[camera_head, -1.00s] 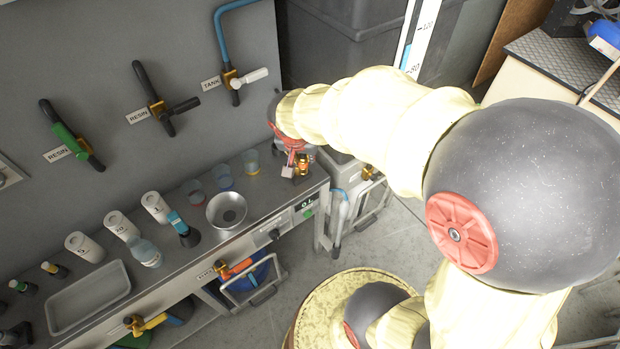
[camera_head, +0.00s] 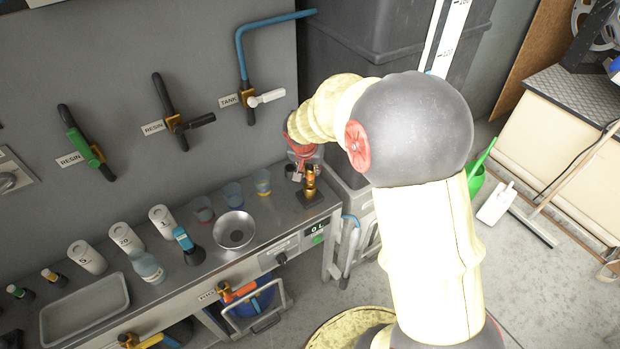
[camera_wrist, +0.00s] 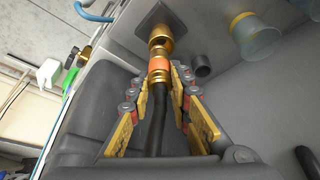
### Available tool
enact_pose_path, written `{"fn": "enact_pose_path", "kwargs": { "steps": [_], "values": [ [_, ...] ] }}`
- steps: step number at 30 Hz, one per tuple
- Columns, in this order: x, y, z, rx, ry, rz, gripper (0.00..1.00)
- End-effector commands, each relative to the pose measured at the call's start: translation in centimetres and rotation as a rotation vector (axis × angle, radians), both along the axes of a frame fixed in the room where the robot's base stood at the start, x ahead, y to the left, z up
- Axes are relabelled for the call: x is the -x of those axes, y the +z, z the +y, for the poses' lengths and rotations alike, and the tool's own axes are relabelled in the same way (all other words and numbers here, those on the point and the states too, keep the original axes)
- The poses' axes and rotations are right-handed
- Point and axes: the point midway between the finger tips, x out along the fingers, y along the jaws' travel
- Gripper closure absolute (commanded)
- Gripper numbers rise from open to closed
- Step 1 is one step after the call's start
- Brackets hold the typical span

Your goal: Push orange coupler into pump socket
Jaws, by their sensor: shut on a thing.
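The orange coupler (camera_wrist: 159,65) is a brass fitting with an orange band on the end of a black hose (camera_wrist: 154,120). My gripper (camera_wrist: 163,82) is shut on it, with yellow-padded fingers on either side. The brass pump socket (camera_wrist: 161,27) stands on a dark square plate straight ahead of the coupler in the wrist view. They look lined up and very close; I cannot tell whether they touch or how deep the coupler sits. In the head view the socket (camera_head: 310,182) is at the bench's right end, beside my gripper (camera_head: 299,170), and the coupler is mostly hidden.
A clear cup (camera_wrist: 257,36) is right of the socket in the wrist view. Valves line the wall, and a dark tank (camera_head: 385,40) stands behind my arm.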

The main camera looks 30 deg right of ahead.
Motion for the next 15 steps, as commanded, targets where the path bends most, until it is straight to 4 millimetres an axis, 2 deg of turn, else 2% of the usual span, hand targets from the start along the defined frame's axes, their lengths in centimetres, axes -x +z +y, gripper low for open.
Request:
{"fn": "enact_pose_path", "kwargs": {
  "steps": [5, 12, 15],
  "values": [
    [-0.6, -0.7, -0.2, 0.000, 0.000, -0.001, 1.00],
    [-1.1, -4.0, -0.4, 0.001, 0.001, 0.000, 1.00],
    [-1.1, -4.4, -0.4, 0.001, 0.000, -0.002, 1.00]
  ]
}}
